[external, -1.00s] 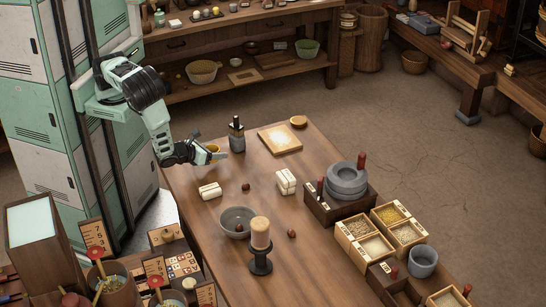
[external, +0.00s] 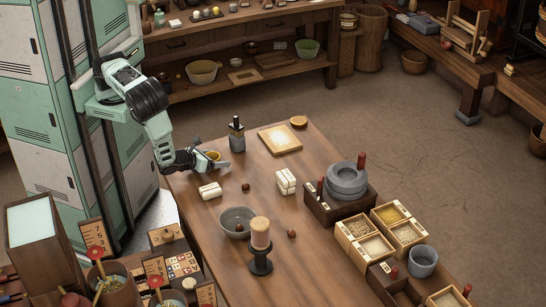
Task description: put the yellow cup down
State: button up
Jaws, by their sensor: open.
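The yellow cup (external: 213,155) is at the far left end of the wooden table (external: 240,270), small in the external view. My gripper (external: 218,166) is low over the tabletop with its fingers around or beside the cup. The jaws are open. The fingers hide part of the cup's lower side, and I cannot tell whether its base touches the table or whether a finger touches it.
A dark bottle (external: 237,136) stands close to the right of the cup. White bundles (external: 210,191) lie in front. A grey bowl (external: 236,221), a candle on a stand (external: 261,236) and a stone quern (external: 346,180) stand farther along.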

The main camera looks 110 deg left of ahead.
jog(key=b+v, duration=0.1)
jog(key=v, duration=1)
jog(key=shift+d+r, duration=0.2)
jog(key=shift+s+r, duration=0.15)
jog(key=shift+r, duration=0.05)
jog(key=s+a+r+n+g+h, duration=0.3)
jog(key=s+a+r+n+h, duration=0.2)
jog(key=a+r+n, duration=0.5)
jog(key=s+a+r+n+g+h, duration=0.4)
jog(key=s+a+r+n, duration=0.4)
jog(key=n, duration=1.3)
jog(key=a+r+h, duration=0.1)
jog(key=a+r, duration=0.1)
jog(key=a, duration=0.2)
jog(key=shift+s+a+r+g+h, duration=0.15)
jog(key=shift+s+a+g+h, duration=0.15)
jog(key=shift+a, duration=0.1)
